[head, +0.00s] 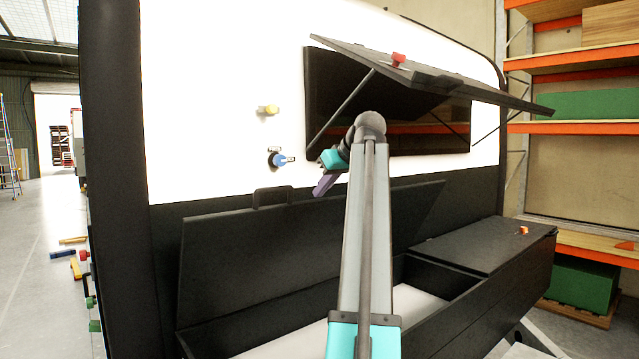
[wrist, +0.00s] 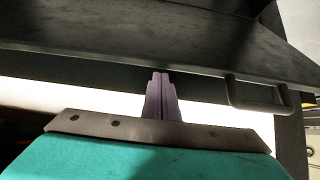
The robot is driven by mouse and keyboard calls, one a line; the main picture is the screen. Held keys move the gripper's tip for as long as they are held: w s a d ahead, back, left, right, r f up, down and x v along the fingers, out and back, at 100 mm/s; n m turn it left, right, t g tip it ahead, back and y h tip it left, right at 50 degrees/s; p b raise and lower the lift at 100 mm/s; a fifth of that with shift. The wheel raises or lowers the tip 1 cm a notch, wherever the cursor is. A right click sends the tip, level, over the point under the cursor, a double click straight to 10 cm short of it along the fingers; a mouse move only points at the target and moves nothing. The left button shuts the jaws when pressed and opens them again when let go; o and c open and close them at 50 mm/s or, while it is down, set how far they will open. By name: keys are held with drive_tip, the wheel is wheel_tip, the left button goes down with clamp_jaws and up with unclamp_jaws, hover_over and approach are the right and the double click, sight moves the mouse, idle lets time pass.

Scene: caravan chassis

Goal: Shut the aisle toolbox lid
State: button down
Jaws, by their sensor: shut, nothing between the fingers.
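The open toolbox lid (head: 300,240) is a long black panel standing raised, tilted back near the caravan's side. Its black handle (head: 272,195) is on its upper edge, and a handle also shows at the right in the wrist view (wrist: 257,95). The open toolbox (head: 415,295) below shows a pale inside, partly hidden by my arm. My gripper (head: 323,186) has purple fingers, shut and empty, and hangs close above the lid's upper edge, right of the handle. In the wrist view the fingertips (wrist: 161,74) overlap the dark panel's edge; I cannot tell whether they touch it.
A shut black lid (head: 485,246) with a small orange latch lies to the right. A dark hatch (head: 430,75) is propped out on struts above my arm. A yellow fitting (head: 268,110) and a blue one (head: 281,160) stick out of the white wall. Shelves (head: 580,130) stand at right.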

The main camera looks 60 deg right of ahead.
drive_tip(key=shift+s+f, duration=0.2)
drive_tip(key=shift+s, duration=0.1)
idle(0.4)
